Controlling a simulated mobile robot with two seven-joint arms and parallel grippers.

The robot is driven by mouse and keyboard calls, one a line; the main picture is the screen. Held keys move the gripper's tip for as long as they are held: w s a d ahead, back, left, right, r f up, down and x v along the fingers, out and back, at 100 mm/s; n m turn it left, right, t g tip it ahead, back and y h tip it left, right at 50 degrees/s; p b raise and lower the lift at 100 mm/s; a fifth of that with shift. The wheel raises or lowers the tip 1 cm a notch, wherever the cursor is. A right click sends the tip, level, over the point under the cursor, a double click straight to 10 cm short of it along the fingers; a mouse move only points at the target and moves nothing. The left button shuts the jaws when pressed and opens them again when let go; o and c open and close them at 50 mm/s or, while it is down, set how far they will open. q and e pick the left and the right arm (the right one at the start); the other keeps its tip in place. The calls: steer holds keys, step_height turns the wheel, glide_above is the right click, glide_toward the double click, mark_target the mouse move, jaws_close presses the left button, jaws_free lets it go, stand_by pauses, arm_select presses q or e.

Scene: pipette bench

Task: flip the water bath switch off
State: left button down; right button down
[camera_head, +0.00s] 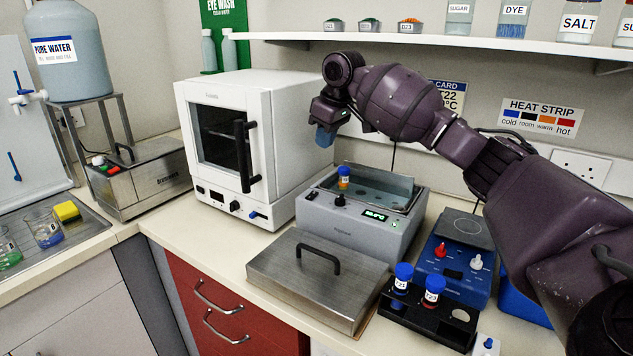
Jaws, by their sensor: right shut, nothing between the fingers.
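The water bath (345,226) is a grey box in the middle of the bench, its basin open on top. I cannot tell the switch's position. My left gripper is not in view.
A steel lid (318,282) with a black handle lies in front of the bath. To the right are a blue device (455,263) with red and white knobs and a black rack (428,318) with two blue-capped vials. The white oven (285,150) stands left; a shelf (440,40) runs above.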

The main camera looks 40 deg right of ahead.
mark_target(314, 193)
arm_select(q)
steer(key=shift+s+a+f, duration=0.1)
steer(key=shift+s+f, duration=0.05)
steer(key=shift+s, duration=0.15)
